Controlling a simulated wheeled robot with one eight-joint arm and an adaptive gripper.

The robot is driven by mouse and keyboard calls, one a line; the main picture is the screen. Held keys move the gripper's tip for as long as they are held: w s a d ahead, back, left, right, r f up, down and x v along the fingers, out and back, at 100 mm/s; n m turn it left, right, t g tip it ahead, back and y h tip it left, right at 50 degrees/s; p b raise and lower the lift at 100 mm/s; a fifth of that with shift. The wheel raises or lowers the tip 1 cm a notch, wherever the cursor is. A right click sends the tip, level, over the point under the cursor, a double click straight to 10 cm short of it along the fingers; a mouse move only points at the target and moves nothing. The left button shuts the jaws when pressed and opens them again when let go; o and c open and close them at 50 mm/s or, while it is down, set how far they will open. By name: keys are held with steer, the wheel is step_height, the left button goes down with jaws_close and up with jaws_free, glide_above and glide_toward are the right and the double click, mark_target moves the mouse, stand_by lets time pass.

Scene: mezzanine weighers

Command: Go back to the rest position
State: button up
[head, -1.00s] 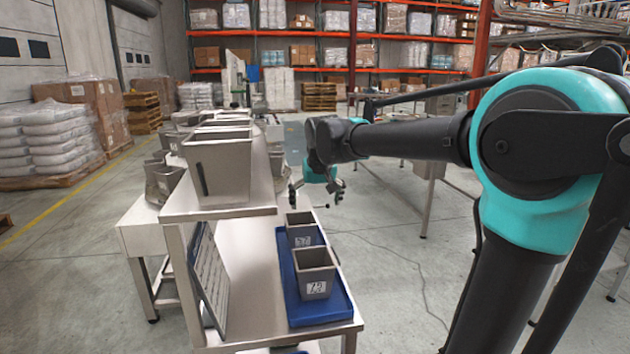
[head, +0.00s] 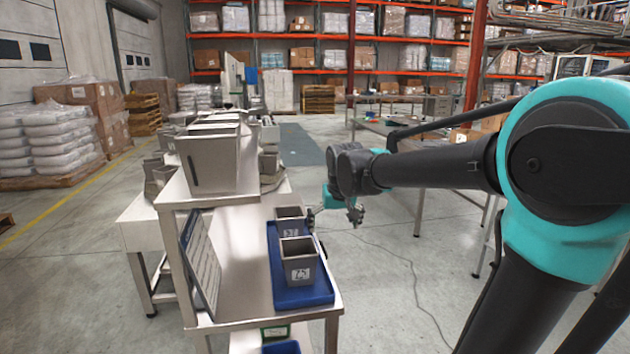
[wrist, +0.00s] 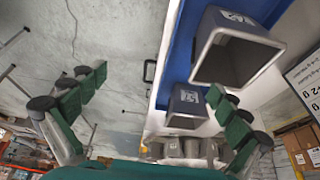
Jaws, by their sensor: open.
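My gripper (head: 335,213) is at the end of my raised arm, to the right of the steel bench's lower shelf in the head view. It is open and empty. Two grey labelled bins stand on a blue tray (head: 302,297): a nearer bin (head: 298,262) and a farther bin (head: 290,219). In the wrist view a large bin (wrist: 240,20) and a smaller bin (wrist: 188,104) show past the right finger. I cannot tell whether a finger touches the tray or farther bin.
A long grey bin (head: 209,162) stands on the bench's upper shelf, with more bins behind. A printed board (head: 200,265) leans on the left of the lower shelf. Open floor (head: 385,300) with a thin cable lies right of the bench. Another table (head: 400,130) stands behind my arm.

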steer(key=s+d+f+m, duration=0.1)
steer(key=s+d+f, duration=0.5)
steer(key=s+f, duration=0.3)
steer(key=s+d+f, duration=0.7)
steer(key=s+f, duration=0.2)
steer(key=s, duration=0.1)
steer(key=shift+s+m+h, duration=0.3)
steer(key=shift+s+m, duration=0.05)
steer(key=shift+m, duration=0.05)
steer(key=shift+d+f, duration=0.1)
